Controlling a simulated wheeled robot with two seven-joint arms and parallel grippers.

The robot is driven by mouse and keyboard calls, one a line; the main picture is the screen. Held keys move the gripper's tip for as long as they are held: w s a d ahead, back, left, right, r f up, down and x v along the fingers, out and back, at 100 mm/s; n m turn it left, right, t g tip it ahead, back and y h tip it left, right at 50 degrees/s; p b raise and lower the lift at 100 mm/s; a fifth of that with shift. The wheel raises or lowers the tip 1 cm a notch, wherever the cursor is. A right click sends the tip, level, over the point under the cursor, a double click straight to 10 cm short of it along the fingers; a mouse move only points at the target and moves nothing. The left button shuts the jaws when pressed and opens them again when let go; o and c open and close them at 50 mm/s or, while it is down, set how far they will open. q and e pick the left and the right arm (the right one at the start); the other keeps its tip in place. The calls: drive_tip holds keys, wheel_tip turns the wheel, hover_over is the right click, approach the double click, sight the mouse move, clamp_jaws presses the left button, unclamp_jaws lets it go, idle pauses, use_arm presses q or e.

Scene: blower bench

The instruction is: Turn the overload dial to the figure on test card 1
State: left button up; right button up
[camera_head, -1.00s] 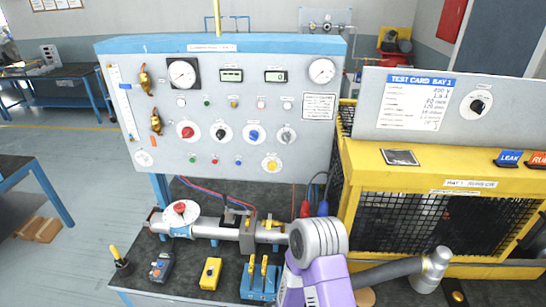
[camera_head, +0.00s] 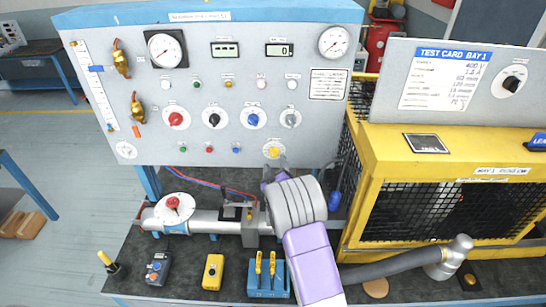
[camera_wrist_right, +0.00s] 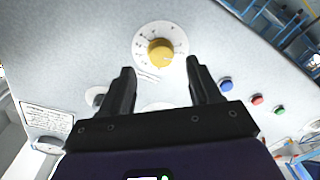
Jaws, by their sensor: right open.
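A yellow dial (camera_head: 272,151) on a round white scale sits low on the grey panel; its label is too small to read. It also shows in the right wrist view (camera_wrist_right: 160,50), where scale marks ring the knob. The test card (camera_head: 447,78), headed "TEST CARD BAY 1", is on the board at the right; its top lines look like 400 V and 1.5 A, the rest is small. My right gripper (camera_head: 276,172) is just below the yellow dial. In the right wrist view its fingers (camera_wrist_right: 160,68) are open and empty, the knob lying beyond the gap, apparently untouched. My left gripper is out of view.
Red, black, blue and grey dials line the panel (camera_head: 235,90) above the yellow one. A black dial (camera_head: 512,84) sits beside the card. A yellow caged machine (camera_head: 440,160) is at the right.

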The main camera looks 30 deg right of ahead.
sight(274, 155)
drive_tip(key=shift+x, duration=2.3)
drive_tip(key=shift+c, duration=0.3)
drive_tip(key=shift+f, duration=0.1)
drive_tip(key=c, duration=1)
